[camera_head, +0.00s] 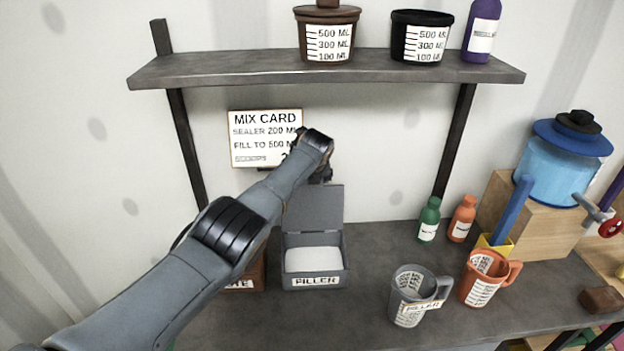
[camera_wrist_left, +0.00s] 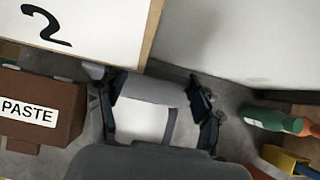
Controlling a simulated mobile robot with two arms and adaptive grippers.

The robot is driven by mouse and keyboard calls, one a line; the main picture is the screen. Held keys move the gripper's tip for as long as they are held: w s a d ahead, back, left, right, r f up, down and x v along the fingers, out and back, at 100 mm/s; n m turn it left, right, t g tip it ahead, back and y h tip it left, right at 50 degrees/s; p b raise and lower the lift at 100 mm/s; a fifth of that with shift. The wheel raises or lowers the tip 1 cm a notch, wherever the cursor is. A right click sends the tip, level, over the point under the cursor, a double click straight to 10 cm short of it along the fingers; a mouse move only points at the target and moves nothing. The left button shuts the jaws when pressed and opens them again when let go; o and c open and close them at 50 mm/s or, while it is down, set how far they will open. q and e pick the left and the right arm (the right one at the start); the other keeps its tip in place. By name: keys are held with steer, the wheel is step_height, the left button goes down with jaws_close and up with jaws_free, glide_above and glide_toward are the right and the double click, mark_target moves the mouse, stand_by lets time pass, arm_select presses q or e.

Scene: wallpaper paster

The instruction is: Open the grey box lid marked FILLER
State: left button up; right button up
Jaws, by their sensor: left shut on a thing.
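The grey box marked FILLER (camera_head: 316,281) stands on the bench with white powder (camera_head: 313,259) inside. Its grey lid (camera_head: 314,208) is raised and stands about upright at the back of the box. My left gripper (camera_head: 322,173) is at the lid's top edge, shut on the lid; my arm partly hides the contact. In the left wrist view, the fingers of my left gripper (camera_wrist_left: 158,108) are on either side of the grey lid (camera_wrist_left: 152,88), with white powder (camera_wrist_left: 140,121) in view. My right gripper is in neither view.
A brown box marked PASTE (camera_wrist_left: 32,112) stands left of the FILLER box, mostly behind my arm in the head view. The MIX CARD (camera_head: 262,138) hangs behind. A grey jug (camera_head: 409,296) and an orange jug (camera_head: 481,277) stand right. A shelf (camera_head: 330,67) is overhead.

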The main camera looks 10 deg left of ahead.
arm_select(q)
steer(key=shift+w+r, duration=0.15)
steer(key=shift+r, duration=0.2)
steer(key=o, duration=1.6)
steer(key=shift+o, duration=0.4)
steer(key=shift+s, duration=0.35)
steer(key=shift+w+f, duration=0.1)
steer(key=shift+f, duration=0.05)
steer(key=v, duration=1.2)
